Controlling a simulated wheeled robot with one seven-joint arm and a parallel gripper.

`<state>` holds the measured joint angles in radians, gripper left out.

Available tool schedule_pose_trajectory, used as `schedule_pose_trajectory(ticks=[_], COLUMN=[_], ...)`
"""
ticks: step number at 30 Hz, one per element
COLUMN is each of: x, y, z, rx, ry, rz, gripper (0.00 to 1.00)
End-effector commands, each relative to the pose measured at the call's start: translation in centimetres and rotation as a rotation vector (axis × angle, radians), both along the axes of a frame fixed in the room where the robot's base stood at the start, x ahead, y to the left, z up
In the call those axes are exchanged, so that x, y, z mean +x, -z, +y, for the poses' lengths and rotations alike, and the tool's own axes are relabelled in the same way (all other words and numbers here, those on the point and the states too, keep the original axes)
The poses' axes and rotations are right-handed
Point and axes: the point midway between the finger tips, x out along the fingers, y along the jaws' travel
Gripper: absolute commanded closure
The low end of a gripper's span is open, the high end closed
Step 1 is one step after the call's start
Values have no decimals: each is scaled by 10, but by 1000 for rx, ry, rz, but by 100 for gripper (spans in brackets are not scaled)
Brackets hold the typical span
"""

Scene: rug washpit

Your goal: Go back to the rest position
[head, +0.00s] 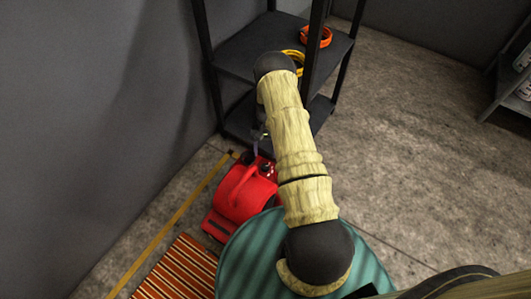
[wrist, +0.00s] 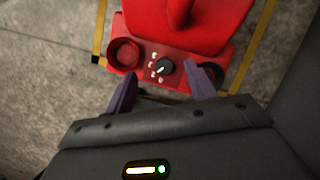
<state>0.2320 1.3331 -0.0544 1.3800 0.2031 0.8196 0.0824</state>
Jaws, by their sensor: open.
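My gripper (wrist: 162,84) is open, its two purple fingers apart with nothing between them. In the wrist view, a red machine (wrist: 185,35) lies just beyond the fingertips. Its panel carries a dark knob (wrist: 165,67), small pale buttons and a round red socket at the left. The knob shows between the fingertips; I cannot tell whether they touch the panel. In the head view, my arm reaches forward and hides most of the gripper. The red machine (head: 240,195) stands on the floor below and left of the arm.
A black shelf (head: 262,52) at the back holds an orange coil (head: 315,36) and a yellow coil (head: 296,56). A striped rug (head: 178,272) and a teal ribbed round thing (head: 245,262) are near. A wall (head: 90,110) stands left.

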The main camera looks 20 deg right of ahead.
Motion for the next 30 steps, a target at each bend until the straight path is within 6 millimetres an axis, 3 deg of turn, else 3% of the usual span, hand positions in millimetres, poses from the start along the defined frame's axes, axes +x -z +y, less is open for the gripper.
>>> schedule_pose_trajectory(ticks=[20,26,30], x=[1,7,8], y=[-7,-50,-100], z=[1,8,17], rx=[-3,-19,-37], ry=[-5,-38,-79], rz=[-7,-53,-109], gripper=[45,45,45])
